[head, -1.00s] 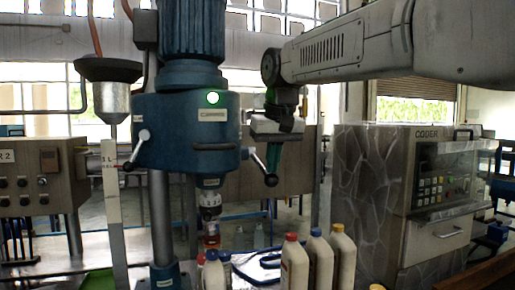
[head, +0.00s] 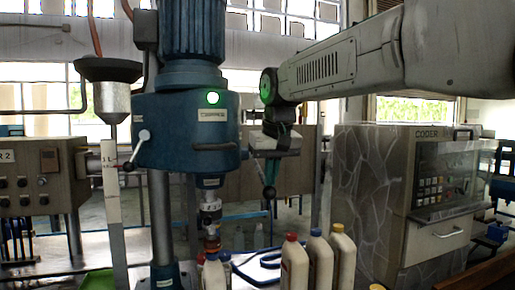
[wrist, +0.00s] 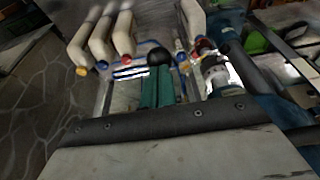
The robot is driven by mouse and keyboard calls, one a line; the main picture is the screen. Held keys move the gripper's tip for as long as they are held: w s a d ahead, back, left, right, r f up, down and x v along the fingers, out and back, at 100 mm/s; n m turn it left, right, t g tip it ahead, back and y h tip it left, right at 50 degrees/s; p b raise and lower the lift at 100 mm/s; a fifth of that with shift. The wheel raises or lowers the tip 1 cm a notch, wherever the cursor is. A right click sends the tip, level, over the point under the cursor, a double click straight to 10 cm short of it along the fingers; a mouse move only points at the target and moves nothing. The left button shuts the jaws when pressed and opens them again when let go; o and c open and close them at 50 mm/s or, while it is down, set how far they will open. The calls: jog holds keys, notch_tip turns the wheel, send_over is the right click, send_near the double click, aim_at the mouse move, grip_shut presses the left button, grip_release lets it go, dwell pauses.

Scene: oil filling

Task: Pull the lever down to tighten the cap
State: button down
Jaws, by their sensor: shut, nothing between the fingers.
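The blue drill-press-like capping machine (head: 190,130) stands left of centre in the head view. The silver capping head (head: 210,208) is just above or on the red-orange cap (head: 212,243) of a bottle; exact contact is unclear.
Several white bottles with coloured caps stand in front, including a red-capped one (head: 294,262). The coder machine (head: 430,180) stands at right. A funnel (head: 110,85) and a control box (head: 40,180) are at left. A second lever (head: 136,152) is on the machine's left.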

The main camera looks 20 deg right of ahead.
aim_at(265, 191)
jog(key=shift+w+x, duration=0.15)
jog(key=shift+x, duration=0.55)
jog(key=shift+w+x, duration=0.15)
jog(key=shift+x, duration=0.6)
jog(key=shift+w, duration=0.1)
jog(key=shift+w+f, duration=0.65)
jog(key=shift+f, duration=0.2)
jog(key=shift+w+f, duration=0.4)
jog(key=shift+w, duration=0.05)
jog(key=shift+s, duration=0.1)
dwell(0.8)
